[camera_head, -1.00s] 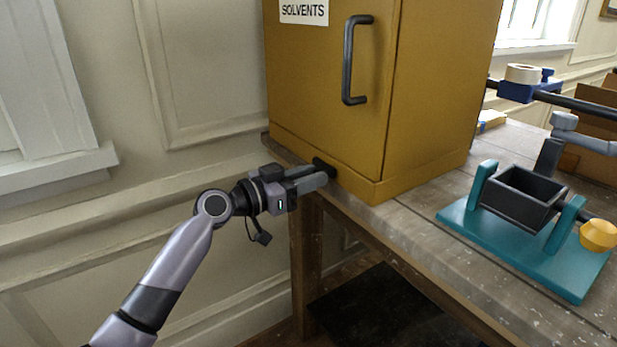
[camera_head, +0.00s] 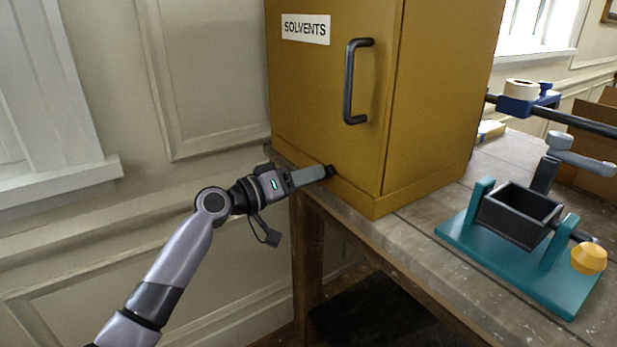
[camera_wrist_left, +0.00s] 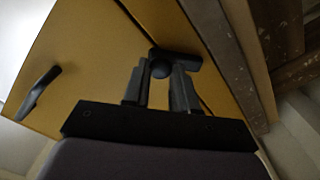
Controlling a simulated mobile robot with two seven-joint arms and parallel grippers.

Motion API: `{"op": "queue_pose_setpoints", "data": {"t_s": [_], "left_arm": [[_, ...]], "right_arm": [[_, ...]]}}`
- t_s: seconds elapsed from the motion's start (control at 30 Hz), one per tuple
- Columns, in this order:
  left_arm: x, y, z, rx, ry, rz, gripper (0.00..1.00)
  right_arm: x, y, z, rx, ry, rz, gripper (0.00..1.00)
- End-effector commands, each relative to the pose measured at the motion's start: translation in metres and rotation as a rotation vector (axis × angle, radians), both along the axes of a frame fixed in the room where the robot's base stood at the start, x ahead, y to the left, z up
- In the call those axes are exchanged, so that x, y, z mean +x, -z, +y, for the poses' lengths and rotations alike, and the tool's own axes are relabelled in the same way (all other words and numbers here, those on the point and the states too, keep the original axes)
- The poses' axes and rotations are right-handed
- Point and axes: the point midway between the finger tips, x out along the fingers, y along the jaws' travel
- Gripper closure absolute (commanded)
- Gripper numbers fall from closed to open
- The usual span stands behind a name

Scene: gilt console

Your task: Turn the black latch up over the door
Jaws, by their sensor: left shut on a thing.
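The mustard-yellow cabinet door (camera_head: 325,100) is closed and bears a black handle (camera_head: 350,85). The black latch (camera_head: 331,171) is at the foot of the door, mostly hidden in the head view by my fingertips. My left gripper (camera_head: 322,173) reaches it from the left and is shut on it. In the left wrist view the latch (camera_wrist_left: 186,58) shows as a short dark bar at the tips of the two fingers (camera_wrist_left: 162,80), against the yellow front. Which way the latch points is hard to tell. My right gripper is out of view.
The cabinet stands on a worn wooden table (camera_head: 410,240). To its right is a teal stand (camera_head: 500,260) with a black box (camera_head: 518,212) and a yellow knob (camera_head: 589,258). A panelled wall (camera_head: 205,80) lies at the left.

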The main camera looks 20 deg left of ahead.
Motion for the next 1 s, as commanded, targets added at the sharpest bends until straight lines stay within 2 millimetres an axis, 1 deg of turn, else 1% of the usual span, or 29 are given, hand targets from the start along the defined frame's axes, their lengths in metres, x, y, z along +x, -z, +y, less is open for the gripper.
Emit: {"op": "queue_pose_setpoints", "data": {"t_s": [0.03, 0.33, 0.6, 1.0], "left_arm": [[0.001, -0.004, 0.001, -0.039, 0.0, 0.03, 1.0], [0.007, -0.011, 0.01, -0.263, 0.0, 0.205, 1.0], [0.014, -0.015, 0.017, -0.456, 0.0, 0.354, 1.0], [0.02, -0.014, 0.025, -0.644, 0.001, 0.501, 1.0]], "right_arm": [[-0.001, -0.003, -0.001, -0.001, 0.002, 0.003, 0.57], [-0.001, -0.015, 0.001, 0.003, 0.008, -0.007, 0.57], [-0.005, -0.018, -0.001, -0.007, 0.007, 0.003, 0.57], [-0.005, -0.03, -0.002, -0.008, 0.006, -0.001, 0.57]]}}
